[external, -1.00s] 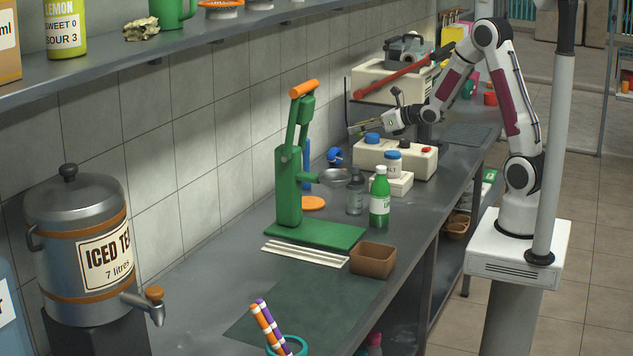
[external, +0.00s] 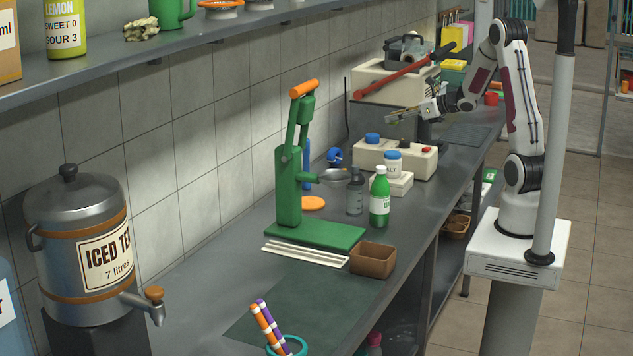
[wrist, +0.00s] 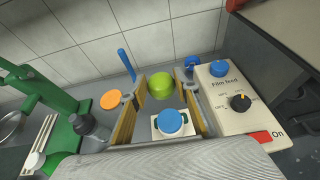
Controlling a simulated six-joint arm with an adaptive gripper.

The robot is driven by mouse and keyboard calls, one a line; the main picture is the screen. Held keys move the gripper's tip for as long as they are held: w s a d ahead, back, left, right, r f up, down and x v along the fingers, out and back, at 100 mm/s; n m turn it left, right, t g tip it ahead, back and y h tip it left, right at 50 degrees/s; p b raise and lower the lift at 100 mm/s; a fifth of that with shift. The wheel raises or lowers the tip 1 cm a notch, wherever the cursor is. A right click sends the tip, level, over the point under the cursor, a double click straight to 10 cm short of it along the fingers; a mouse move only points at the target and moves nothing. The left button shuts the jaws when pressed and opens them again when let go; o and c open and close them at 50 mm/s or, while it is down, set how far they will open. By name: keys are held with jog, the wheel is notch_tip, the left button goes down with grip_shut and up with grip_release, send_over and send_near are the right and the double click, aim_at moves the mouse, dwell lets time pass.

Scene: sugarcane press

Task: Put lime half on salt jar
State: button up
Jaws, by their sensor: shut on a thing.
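The lime half, a bright green rounded piece (wrist: 160,86), sits between the fingertips of my gripper (wrist: 158,93) in the wrist view. My gripper is shut on it. In the external view my gripper (external: 402,116) is raised over the back of the counter, above the cream box; the lime is too small to make out clearly there. The salt jar seems to be the white jar with a blue top (external: 393,162), standing upright on a small white block. It also shows in the wrist view (wrist: 171,122), below the lime in the picture and apart from it.
The cream film-feed box (external: 368,153) with knobs stands beside the jar. A green bottle (external: 379,198), a grey bottle (external: 355,192) and the green press (external: 290,180) stand nearby. A red-handled machine (external: 398,72) is behind. The air above the jar looks clear.

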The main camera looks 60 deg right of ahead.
jog(key=shift+s+a+f, duration=0.1)
jog(key=shift+s+a, duration=0.05)
jog(key=shift+s, duration=0.25)
send_over(397, 153)
jog(key=shift+a+f, duration=0.15)
jog(key=shift+f, duration=3)
jog(key=shift+f, duration=1.85)
jog(key=shift+f, duration=0.15)
jog(key=o, duration=0.9)
